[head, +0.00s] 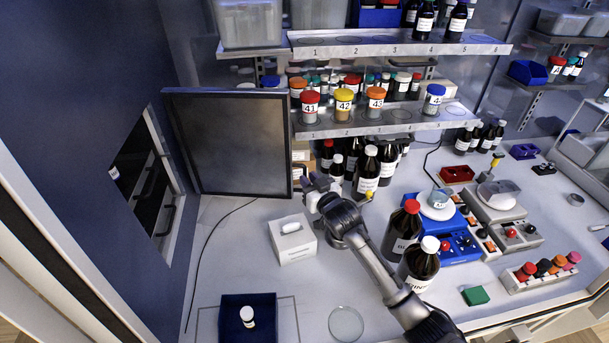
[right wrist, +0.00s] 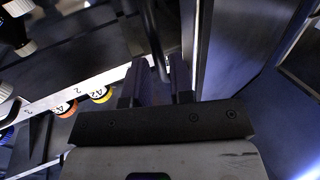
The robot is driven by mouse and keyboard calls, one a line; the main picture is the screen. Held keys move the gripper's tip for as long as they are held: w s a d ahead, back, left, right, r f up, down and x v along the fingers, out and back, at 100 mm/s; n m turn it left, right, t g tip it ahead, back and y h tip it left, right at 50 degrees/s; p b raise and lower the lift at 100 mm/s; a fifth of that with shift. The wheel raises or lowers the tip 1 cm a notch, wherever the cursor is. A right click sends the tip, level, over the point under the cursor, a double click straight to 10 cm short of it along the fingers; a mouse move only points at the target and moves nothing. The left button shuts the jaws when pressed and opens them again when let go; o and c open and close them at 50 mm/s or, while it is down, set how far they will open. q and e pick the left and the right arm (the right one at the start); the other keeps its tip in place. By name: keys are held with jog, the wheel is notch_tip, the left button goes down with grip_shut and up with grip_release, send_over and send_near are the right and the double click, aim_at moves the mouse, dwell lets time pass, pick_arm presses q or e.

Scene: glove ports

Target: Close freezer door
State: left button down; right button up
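The freezer door (head: 235,145) is a dark grey panel with a black rim, and it stands swung open at the left of the bench. The freezer's opening (head: 148,185) in the blue wall shows dark drawers inside. My right gripper (head: 314,190) is at the door's right edge, low down, in front of the bottles. In the right wrist view the two fingers (right wrist: 157,82) stand apart, and a dark upright bar (right wrist: 155,35) runs down between or just behind them. I cannot tell if they touch it. The door (right wrist: 232,45) rises close on the right there. My left gripper is out of view.
A white box (head: 292,241) and a blue bin (head: 233,318) with a small bottle stand on the bench below the door. Brown bottles (head: 368,170) crowd behind my right gripper. A shelf (head: 390,118) with numbered jars is above. Bench left of the white box is mostly clear.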

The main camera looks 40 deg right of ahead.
jog(key=shift+w+d, duration=0.15)
jog(key=shift+w, duration=0.6)
jog(key=shift+w+d, duration=0.1)
jog(key=shift+w, duration=0.6)
grip_shut()
